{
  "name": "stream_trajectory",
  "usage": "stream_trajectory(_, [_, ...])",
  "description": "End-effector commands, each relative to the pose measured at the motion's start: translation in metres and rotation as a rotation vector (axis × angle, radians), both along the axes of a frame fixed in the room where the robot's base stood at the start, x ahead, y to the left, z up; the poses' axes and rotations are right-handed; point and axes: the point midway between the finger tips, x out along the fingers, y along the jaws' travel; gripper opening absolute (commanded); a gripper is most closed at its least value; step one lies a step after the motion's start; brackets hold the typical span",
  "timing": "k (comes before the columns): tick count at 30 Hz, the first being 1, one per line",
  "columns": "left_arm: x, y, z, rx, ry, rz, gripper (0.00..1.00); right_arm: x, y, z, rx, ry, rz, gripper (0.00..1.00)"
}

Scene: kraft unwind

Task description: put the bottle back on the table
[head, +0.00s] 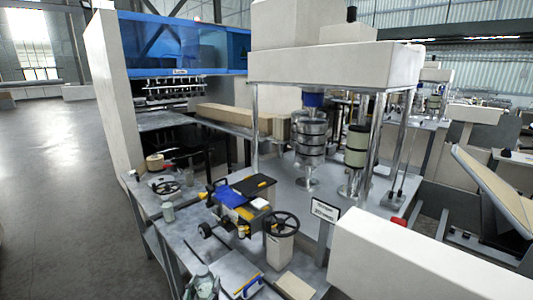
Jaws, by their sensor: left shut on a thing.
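My left gripper (204,274) is at the bottom edge of the head view, low over the front of the grey metal table (185,240). It is shut on a pale greenish thing that looks like the bottle (207,287). The fingers and the frame's edge hide much of it, and I cannot tell whether its base touches the table. My right gripper is not in view.
A blue and black device (245,195), a handwheel on a pale block (281,235) and a small sign (325,211) stand on the table. A flat tan block (295,285) and a blue-yellow item (247,285) lie right of the gripper. A tan roll (155,162) is at the back left.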

Motion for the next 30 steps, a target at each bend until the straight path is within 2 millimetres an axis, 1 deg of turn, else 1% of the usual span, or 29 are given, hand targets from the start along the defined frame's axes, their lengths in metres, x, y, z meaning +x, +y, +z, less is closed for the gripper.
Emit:
stream_trajectory(1, [-0.008, 0.005, -0.008, -0.002, 0.003, 0.02, 0.12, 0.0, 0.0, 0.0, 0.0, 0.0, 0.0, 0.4])
stream_trajectory(6, [-0.029, 0.019, -0.029, -0.002, 0.001, 0.078, 0.12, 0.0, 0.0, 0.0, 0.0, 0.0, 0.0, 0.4])
stream_trajectory(12, [-0.044, 0.03, -0.042, -0.002, -0.002, 0.119, 0.12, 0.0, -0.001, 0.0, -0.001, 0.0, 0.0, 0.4])
stream_trajectory(17, [-0.048, 0.032, -0.045, -0.001, -0.002, 0.128, 0.12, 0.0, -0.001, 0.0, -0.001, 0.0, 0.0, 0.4])
stream_trajectory(30, [-0.047, 0.032, -0.045, 0.0, -0.003, 0.128, 0.12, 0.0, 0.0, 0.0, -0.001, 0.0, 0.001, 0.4])
